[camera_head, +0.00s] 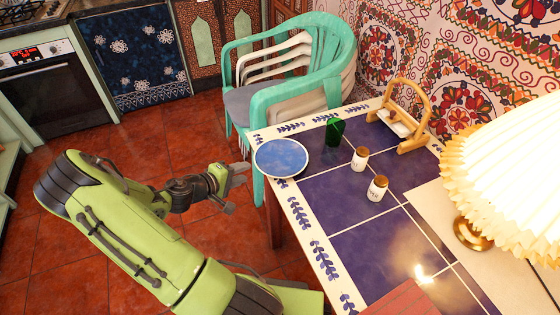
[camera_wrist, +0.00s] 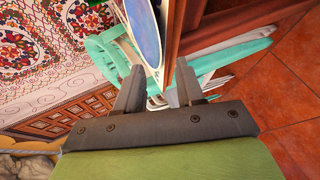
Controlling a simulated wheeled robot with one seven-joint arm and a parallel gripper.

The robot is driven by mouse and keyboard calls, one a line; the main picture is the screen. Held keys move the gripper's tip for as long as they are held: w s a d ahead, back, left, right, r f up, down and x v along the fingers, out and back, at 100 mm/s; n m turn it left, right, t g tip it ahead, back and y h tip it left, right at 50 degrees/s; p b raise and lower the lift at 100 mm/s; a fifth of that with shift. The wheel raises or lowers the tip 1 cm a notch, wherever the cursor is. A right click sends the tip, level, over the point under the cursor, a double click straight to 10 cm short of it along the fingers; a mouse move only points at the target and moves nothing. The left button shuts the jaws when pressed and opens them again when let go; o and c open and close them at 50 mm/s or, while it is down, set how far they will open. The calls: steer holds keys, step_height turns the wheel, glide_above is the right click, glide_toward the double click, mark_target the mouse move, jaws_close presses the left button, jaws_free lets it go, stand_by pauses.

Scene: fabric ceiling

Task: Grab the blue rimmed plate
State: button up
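The blue rimmed plate (camera_head: 281,157) lies flat at the table's near left corner, with part of it seeming to reach over the edge. It has a blue middle and a pale rim. My gripper (camera_head: 240,169) is to the left of the plate, beside the table edge and apart from the plate. In the wrist view the plate (camera_wrist: 144,30) shows at the top, seen at a slant beyond the fingers. There my gripper (camera_wrist: 160,84) has its two fingers apart with nothing between them.
The table (camera_head: 330,188) has blue tiles and a patterned white border. Stacked plastic chairs (camera_head: 290,75) stand close behind the corner. Open red floor lies left.

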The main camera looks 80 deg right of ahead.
mark_target(258, 166)
steer(key=b+x, duration=0.1)
steer(key=x, duration=0.6)
steer(key=shift+r, duration=0.1)
steer(key=shift+w+r, duration=0.1)
steer(key=shift+c, duration=0.2)
steer(key=shift+a, duration=0.1)
jaws_close()
